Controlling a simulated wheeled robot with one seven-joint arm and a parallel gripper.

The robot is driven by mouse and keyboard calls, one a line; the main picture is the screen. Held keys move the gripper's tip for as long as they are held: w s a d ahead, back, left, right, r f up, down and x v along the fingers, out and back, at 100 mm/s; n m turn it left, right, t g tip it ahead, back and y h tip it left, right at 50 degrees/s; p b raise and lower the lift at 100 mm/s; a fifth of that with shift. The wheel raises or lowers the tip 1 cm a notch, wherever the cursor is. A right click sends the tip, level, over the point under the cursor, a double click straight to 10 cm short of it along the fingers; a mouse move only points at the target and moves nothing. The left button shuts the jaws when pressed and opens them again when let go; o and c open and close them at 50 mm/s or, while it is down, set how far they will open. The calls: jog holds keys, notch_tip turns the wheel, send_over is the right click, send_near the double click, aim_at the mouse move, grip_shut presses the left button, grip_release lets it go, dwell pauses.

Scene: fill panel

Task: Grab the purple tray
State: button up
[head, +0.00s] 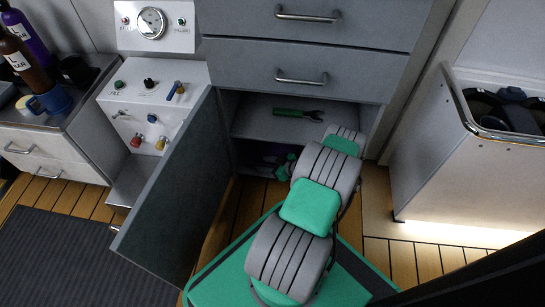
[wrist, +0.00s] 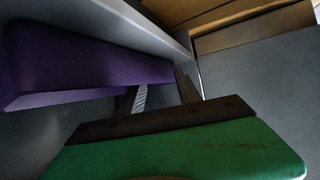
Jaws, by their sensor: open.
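The purple tray (wrist: 85,62) fills the upper left of the wrist view, inside the cabinet. In the head view only a dark purple bit of it (head: 264,157) shows in the lower compartment. My gripper (wrist: 161,80) is open, with its two fingers apart at the tray's right end. The ribbed finger reaches up to the tray's lower edge and the dark finger is just right of its end. I cannot tell if either touches it. In the head view my arm covers most of the gripper (head: 284,168).
The cabinet door (head: 180,190) stands open to the left of my arm. A shelf (head: 255,122) with a green-handled tool (head: 297,113) lies above the lower compartment. Closed drawers (head: 305,60) are over it. A white bin unit (head: 465,160) stands at right.

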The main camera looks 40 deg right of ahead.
jog(key=shift+c, duration=0.4)
grip_shut()
jog(key=shift+s, duration=0.1)
dwell(0.8)
